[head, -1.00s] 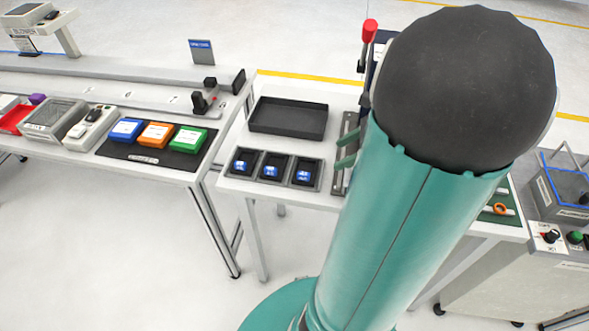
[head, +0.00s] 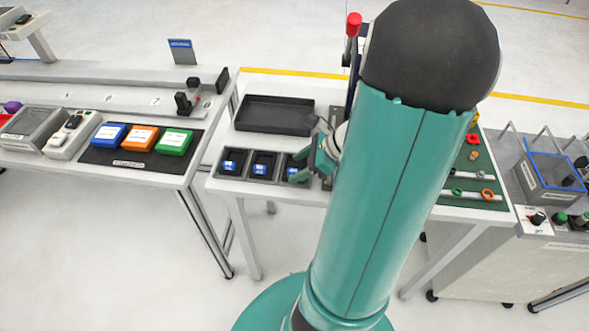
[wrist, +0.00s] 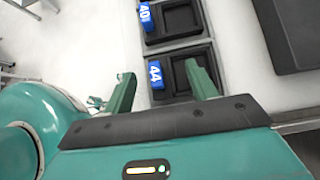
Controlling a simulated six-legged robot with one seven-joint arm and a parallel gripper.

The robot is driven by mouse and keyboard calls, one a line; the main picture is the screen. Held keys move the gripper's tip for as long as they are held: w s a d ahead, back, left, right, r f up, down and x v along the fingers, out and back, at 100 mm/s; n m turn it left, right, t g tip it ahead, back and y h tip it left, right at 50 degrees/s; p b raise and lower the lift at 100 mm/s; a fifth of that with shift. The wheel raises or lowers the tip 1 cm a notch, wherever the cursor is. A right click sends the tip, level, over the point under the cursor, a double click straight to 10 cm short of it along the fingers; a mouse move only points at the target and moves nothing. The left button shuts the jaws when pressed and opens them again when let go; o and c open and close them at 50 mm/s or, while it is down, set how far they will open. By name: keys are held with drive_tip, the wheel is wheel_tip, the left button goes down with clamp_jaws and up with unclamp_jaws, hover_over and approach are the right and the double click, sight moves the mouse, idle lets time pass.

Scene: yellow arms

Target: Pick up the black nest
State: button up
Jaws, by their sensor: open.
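Several small black square nests with blue number labels sit in a row on the white table: a left nest (head: 232,162), a middle nest (head: 263,166) and a right nest (head: 290,168). My gripper (head: 305,167) is open and empty at the right nest, partly hiding it. In the wrist view, my gripper (wrist: 159,70) has one finger left of the nest labelled 44 (wrist: 182,58) and the other overlapping its recess. Another nest (wrist: 178,20), labelled 40, lies beyond. Contact or height above the nest cannot be told.
A large black tray (head: 273,117) lies behind the nests. A red-topped lever (head: 353,25) stands near my arm. Blue, orange and green boxes (head: 141,138) lie on a black mat on the left bench. A green board (head: 470,165) is on the right.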

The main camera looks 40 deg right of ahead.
drive_tip(key=shift+x, duration=1.25)
drive_tip(key=shift+r, duration=0.1)
drive_tip(key=c, duration=1.2)
drive_tip(key=shift+r, duration=0.1)
